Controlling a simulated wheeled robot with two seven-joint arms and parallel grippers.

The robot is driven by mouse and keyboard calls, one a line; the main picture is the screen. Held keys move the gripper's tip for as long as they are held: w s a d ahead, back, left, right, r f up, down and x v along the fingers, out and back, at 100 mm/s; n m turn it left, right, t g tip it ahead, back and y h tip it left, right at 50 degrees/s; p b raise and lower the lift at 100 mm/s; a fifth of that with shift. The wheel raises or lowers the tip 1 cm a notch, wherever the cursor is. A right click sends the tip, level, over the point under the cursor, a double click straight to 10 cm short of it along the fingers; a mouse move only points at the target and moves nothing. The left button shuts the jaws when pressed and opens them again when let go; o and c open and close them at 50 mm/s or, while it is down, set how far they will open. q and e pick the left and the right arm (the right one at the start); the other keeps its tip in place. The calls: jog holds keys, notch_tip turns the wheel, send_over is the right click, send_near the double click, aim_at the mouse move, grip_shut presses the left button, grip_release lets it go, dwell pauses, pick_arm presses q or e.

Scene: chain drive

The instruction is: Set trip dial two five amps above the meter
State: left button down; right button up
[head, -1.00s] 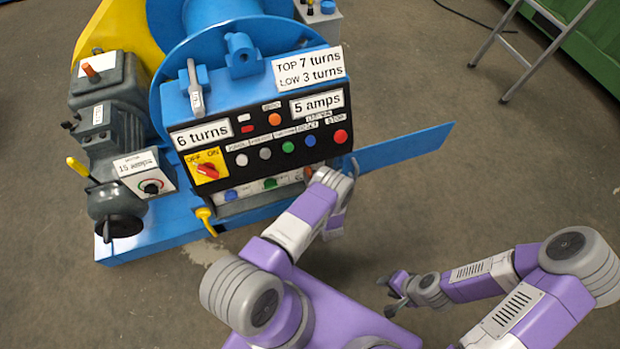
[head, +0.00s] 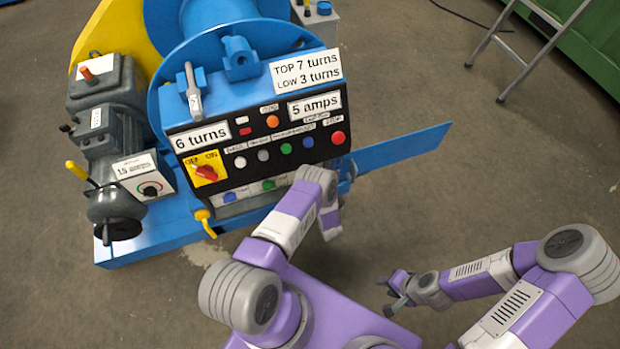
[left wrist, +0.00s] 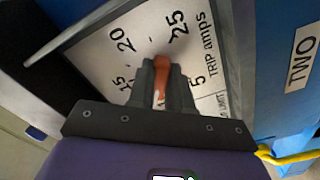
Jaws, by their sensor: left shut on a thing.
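The trip dial (left wrist: 105,68), a white plate with numbers 15, 20, 25 and 5 and the words "TRIP amps", fills the upper left wrist view. My left gripper (left wrist: 160,75) is shut on the dial's orange knob (left wrist: 161,68). The knob stands between the 20 and 25 marks, but the fingers hide part of it, so its exact setting cannot be told. A "TWO" label (left wrist: 302,57) is on the blue part beside it. In the head view my left arm hides this dial and gripper. My right gripper (head: 395,294) is open and empty, away from the machine.
The black control panel (head: 222,148) carries an OFF/ON switch (head: 206,173), several buttons and signs for 6 turns and 5 amps (head: 315,104). A grey motor with another small dial (head: 150,189) stands at left. A blue plate (head: 405,147) juts out right.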

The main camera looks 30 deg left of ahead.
pick_arm(q)
jog(key=shift+d+n, duration=0.1)
jog(key=shift+n, duration=1)
jog(key=c, duration=1)
grip_release()
jog(key=shift+r, duration=0.1)
jog(key=shift+c, duration=0.2)
jog(key=p+v, duration=0.2)
jog(key=v, duration=0.5)
jog(key=shift+s+d, duration=0.15)
jog(key=shift+s, duration=0.1)
jog(key=shift+w+p, duration=0.1)
jog(key=shift+p, duration=0.2)
